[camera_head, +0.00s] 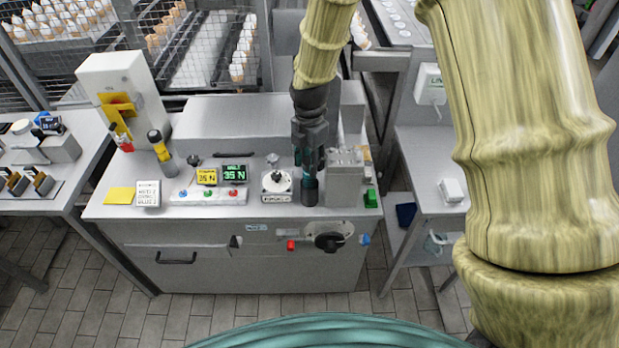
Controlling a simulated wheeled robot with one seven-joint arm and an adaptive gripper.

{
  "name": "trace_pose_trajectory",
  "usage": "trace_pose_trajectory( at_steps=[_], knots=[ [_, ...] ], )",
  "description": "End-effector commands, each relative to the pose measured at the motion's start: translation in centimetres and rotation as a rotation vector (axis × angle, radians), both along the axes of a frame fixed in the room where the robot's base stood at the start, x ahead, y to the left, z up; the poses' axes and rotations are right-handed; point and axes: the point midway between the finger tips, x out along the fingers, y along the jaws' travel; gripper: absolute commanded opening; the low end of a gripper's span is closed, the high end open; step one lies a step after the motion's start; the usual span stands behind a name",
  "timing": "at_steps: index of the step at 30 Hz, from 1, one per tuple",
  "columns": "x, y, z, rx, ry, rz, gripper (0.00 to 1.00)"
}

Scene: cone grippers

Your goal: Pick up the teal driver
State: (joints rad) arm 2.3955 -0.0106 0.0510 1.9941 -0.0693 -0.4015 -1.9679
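The teal driver (310,184) stands roughly upright on the grey workbench, between a round white dial and a grey block. Its lower part is dark and some teal shows above. My gripper (309,160) points down directly over it, with its dark fingers around or in front of the driver's upper part. The fingers hide much of the driver. I cannot tell whether they touch it or are closed on it.
The white dial (276,183) is close on the left and the grey block (345,178) close on the right. A control panel with displays (222,175), a yellow-and-black tool (160,150) and a green block (370,198) are also on the workbench (240,211).

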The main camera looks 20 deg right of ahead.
Motion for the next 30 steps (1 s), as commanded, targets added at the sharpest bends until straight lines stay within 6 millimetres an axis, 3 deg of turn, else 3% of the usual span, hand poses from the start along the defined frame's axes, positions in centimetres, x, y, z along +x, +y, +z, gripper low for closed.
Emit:
trace_pose_trajectory(
  at_steps=[12, 24, 30],
  knots=[
    [-0.1, 0.0, -4.1, 0.000, 0.002, 0.000, 0.39],
    [-0.1, 0.0, -4.9, 0.000, 0.001, 0.000, 0.39],
    [-0.1, 0.0, -4.9, 0.000, 0.001, 0.000, 0.03]
  ],
)
